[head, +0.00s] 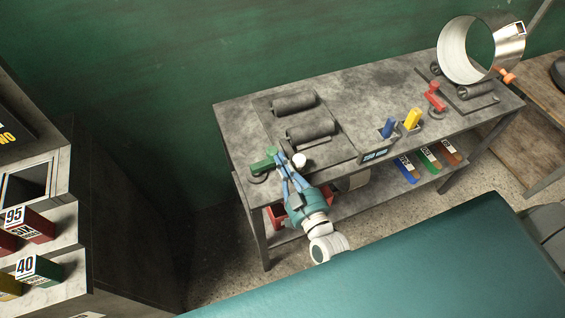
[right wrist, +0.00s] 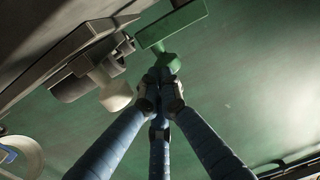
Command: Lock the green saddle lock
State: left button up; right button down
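The green saddle lock (head: 263,163) is at the front left of the grey workbench, beside the left end of the roller plate. In the right wrist view its green bar and rounded end (right wrist: 183,24) lie just beyond my fingertips. My right gripper (head: 281,162) reaches in from the front with its blue fingers drawn together. In the right wrist view the tips of the right gripper (right wrist: 160,88) meet right at the lock's rounded end. I cannot tell whether they pinch it or only touch it. My left gripper is not in view.
Two dark rollers (head: 310,131) and a white knob (head: 299,160) are close to the right gripper. A red saddle lock (head: 434,97) and a metal drum (head: 481,48) are at the right.

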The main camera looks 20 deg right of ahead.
jog(key=shift+w+d, duration=0.15)
jog(key=shift+w, duration=0.05)
jog(key=shift+w+d+r, duration=0.1)
jog(key=shift+w+d, duration=0.2)
jog(key=shift+w, duration=0.35)
jog(key=shift+w+d, duration=0.1)
jog(key=shift+w, duration=0.8)
jog(key=shift+s, duration=0.3)
jog(key=s, duration=1.1)
jog(key=shift+s+d, duration=0.15)
jog(key=shift+d, duration=0.25)
